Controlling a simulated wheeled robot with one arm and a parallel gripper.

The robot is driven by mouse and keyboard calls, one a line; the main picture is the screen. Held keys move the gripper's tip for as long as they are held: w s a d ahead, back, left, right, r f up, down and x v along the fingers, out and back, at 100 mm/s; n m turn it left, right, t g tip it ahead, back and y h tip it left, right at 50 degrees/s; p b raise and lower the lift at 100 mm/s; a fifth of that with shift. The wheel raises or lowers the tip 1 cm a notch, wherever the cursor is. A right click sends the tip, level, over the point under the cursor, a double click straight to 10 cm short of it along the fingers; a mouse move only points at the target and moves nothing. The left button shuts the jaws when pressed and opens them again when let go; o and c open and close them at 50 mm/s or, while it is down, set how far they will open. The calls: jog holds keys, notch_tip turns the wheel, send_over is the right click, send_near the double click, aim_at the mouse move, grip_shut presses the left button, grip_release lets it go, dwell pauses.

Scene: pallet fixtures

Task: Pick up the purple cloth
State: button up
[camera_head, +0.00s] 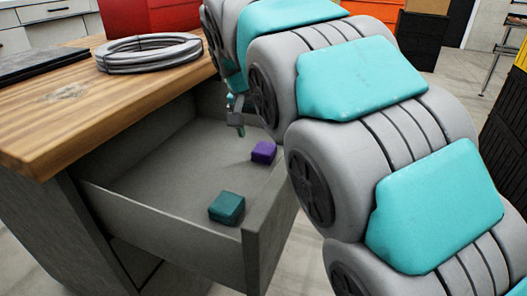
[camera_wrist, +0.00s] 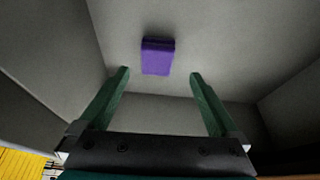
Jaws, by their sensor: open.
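The purple cloth (camera_head: 264,152) is a small folded block lying on the floor of the open grey drawer (camera_head: 160,201), towards its right side. In the wrist view the purple cloth (camera_wrist: 158,57) lies ahead of the fingertips and between their lines, apart from both fingers. My gripper (camera_wrist: 160,75) is open and empty, with two green fingers spread wide. In the head view my gripper (camera_head: 238,130) hangs above the drawer, just left of and above the cloth, partly hidden by my arm.
A teal folded cloth (camera_head: 227,208) lies in the drawer near its front corner. The drawer's raised walls surround both cloths. The wooden worktop (camera_head: 60,125) overhangs the drawer's back and holds a grey cable coil (camera_head: 148,54) and a dark flat object (camera_head: 40,63).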

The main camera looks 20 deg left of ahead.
aim_at(264, 149)
jog(key=shift+d+p+x, duration=0.15)
jog(key=shift+x, duration=1.3)
jog(key=shift+d+p+x, duration=0.1)
jog(key=shift+p+x, duration=0.05)
jog(key=shift+x, duration=1.3)
jog(key=shift+s, duration=0.1)
jog(key=shift+c, duration=0.4)
jog(key=c, duration=1.4)
